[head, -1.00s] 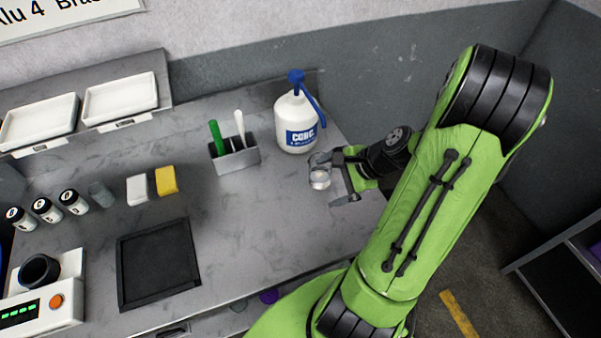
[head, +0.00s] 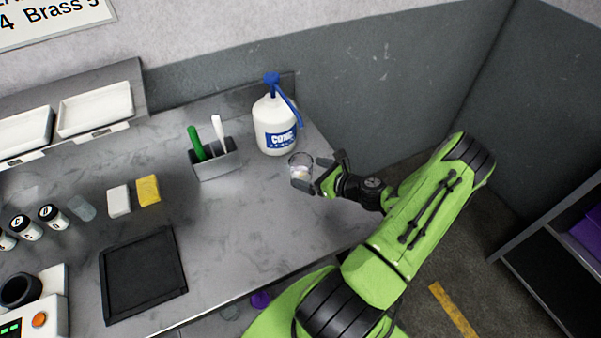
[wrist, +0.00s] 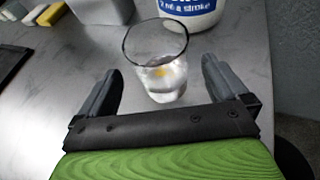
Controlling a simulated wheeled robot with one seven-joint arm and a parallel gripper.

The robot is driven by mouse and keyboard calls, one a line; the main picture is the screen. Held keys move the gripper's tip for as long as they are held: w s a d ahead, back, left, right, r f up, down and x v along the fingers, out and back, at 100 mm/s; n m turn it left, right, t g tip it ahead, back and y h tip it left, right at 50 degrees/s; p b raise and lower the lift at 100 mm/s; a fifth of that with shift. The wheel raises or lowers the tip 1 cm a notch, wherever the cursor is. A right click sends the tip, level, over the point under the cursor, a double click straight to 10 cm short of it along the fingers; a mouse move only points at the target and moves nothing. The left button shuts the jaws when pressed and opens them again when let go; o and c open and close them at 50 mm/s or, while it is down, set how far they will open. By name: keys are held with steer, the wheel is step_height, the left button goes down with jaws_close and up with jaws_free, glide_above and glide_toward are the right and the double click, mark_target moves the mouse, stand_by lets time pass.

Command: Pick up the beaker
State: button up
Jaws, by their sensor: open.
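The beaker (head: 299,168) is a small clear glass standing upright on the grey bench, right of centre in the head view. My gripper (head: 329,176) reaches in from the right at bench level, beside the beaker. In the wrist view my gripper (wrist: 160,82) is open, one finger on each side, with gaps to the glass. Its far side is partly hidden by its own reflections.
A white bottle (head: 274,128) with a blue cap stands close behind the beaker. A grey holder (head: 216,168) with a green and a white tool is to its left. A yellow block (head: 148,190), a white block (head: 119,201) and a black tray (head: 112,290) are farther left.

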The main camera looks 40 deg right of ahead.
mark_target(301, 169)
steer(key=x, duration=0.5)
steer(key=shift+s, duration=0.15)
steer(key=shift+c, duration=1.4)
steer(key=c, duration=1)
steer(key=shift+r, duration=0.1)
